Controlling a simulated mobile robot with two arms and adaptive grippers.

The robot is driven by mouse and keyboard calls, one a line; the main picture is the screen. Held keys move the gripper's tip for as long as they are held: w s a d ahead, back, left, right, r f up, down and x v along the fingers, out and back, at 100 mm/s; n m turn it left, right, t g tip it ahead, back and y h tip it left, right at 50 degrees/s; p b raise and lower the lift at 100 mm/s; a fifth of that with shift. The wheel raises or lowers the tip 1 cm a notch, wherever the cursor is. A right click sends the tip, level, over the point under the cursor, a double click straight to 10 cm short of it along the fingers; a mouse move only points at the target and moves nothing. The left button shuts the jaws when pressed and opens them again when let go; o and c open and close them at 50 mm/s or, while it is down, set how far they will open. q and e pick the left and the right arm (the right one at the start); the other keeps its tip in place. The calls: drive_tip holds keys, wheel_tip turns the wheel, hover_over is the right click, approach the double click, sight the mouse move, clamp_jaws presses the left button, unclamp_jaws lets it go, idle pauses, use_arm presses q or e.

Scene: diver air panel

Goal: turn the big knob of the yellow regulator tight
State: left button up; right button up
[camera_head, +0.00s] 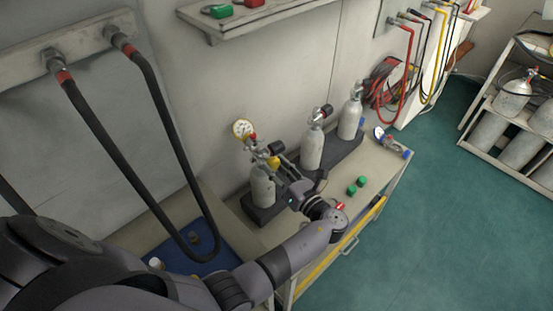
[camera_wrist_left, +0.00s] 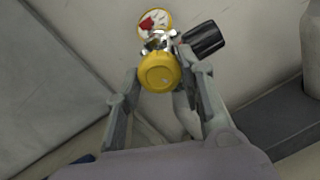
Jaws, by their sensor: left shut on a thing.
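The yellow regulator's big round knob (camera_wrist_left: 159,73) faces the left wrist camera, with a finger of my left gripper (camera_wrist_left: 158,66) on each side. The gripper is shut on this knob. Behind it are the metal valve body, a gauge (camera_wrist_left: 155,22) with a red part in front, and a black knob (camera_wrist_left: 203,40) to the right. In the head view the yellow regulator (camera_head: 275,162) sits on top of a grey cylinder (camera_head: 262,188), partly hidden by my left gripper (camera_head: 283,168). The gauge (camera_head: 242,129) shows at its upper left. My right gripper is not in view.
Two more grey cylinders (camera_head: 312,150) stand in the dark rack to the right. Green pieces (camera_head: 357,186) lie on the bench (camera_head: 380,170). Black hoses (camera_head: 160,120) hang at the left above a blue mat (camera_head: 215,258). Open floor lies right of the bench.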

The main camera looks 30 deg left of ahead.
use_arm(q)
drive_tip(key=m+p, duration=0.4)
drive_tip(key=shift+r+m+p, duration=0.3)
drive_tip(key=shift+r+m, duration=0.1)
drive_tip(key=m+p, duration=0.2)
drive_tip(key=shift+m, duration=0.3)
drive_tip(key=m+p, duration=0.1)
drive_tip(key=m, duration=0.1)
drive_tip(key=shift+f+m, duration=0.1)
drive_tip(key=shift+m, duration=0.3)
drive_tip(key=shift+m+p, duration=0.5)
drive_tip(key=shift+m, duration=0.4)
drive_tip(key=m, duration=0.2)
drive_tip(key=shift+f+m, duration=0.1)
drive_tip(key=shift+m, duration=0.3)
drive_tip(key=m, duration=0.4)
drive_tip(key=shift+m, duration=0.7)
drive_tip(key=shift+s, duration=0.1)
